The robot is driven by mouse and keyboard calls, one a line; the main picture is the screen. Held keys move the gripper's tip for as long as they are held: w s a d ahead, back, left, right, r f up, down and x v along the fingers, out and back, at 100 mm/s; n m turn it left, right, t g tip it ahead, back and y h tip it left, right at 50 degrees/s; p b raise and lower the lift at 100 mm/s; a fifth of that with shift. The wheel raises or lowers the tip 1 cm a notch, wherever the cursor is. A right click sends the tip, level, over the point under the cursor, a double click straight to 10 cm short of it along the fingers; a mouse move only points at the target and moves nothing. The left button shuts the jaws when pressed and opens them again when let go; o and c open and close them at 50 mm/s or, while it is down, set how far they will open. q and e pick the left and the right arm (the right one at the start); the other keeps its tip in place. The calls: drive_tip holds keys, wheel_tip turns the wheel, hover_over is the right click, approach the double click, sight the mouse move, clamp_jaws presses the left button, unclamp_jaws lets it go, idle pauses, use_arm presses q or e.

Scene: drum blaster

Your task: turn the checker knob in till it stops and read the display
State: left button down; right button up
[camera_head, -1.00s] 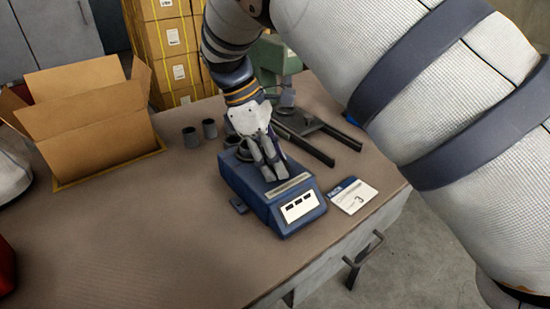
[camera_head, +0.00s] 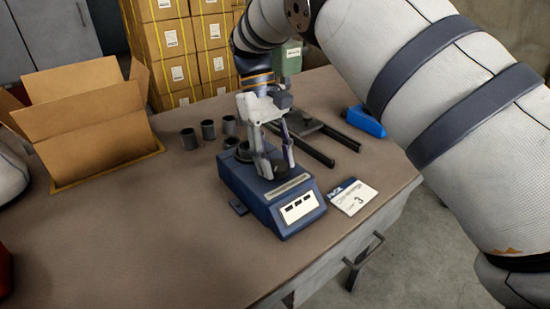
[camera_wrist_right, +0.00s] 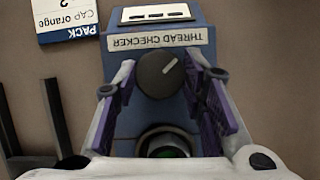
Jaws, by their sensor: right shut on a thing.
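The blue thread checker (camera_head: 249,193) stands near the table's front edge in the head view; its label reads "THREAD CHECKER" in the wrist view. Its white display (camera_head: 299,207) shows three dark dashes, also seen upside down in the wrist view (camera_wrist_right: 168,14). The round dark knob (camera_wrist_right: 158,77) has a pale pointer line slanting up and right in the wrist view. My right gripper (camera_head: 276,168) comes down from above, with its fingers on either side of the knob, shut on it. A dark round socket (camera_wrist_right: 166,148) with a greenish centre lies behind the knob. My left gripper is out of view.
A white card (camera_head: 353,196) marked "PACK" lies right of the checker. Several dark cups (camera_head: 189,139) stand behind it. Dark rails (camera_head: 340,137), a blue object (camera_head: 367,121) and an open carton (camera_head: 95,130) are farther back.

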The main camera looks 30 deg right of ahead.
drive_tip(key=m+y, duration=0.1)
drive_tip(key=m, duration=0.1)
drive_tip(key=shift+d+m, duration=0.1)
drive_tip(key=shift+m, duration=0.3)
drive_tip(key=m+y, duration=0.1)
drive_tip(key=m, duration=0.1)
drive_tip(key=shift+r+m+t+p, duration=0.1)
drive_tip(key=shift+m+t+p, duration=0.2)
drive_tip(key=shift+m+p, duration=0.1)
drive_tip(key=m, duration=0.2)
drive_tip(key=m+t+y+p, duration=0.1)
drive_tip(key=m, duration=0.2)
drive_tip(key=shift+s+d+y, duration=0.15)
drive_tip(key=shift+y, duration=0.15)
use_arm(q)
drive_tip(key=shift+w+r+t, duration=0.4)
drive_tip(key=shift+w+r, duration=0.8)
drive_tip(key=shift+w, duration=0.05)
use_arm(e)
drive_tip(key=shift+f, duration=0.2)
drive_tip(key=o, duration=1.1)
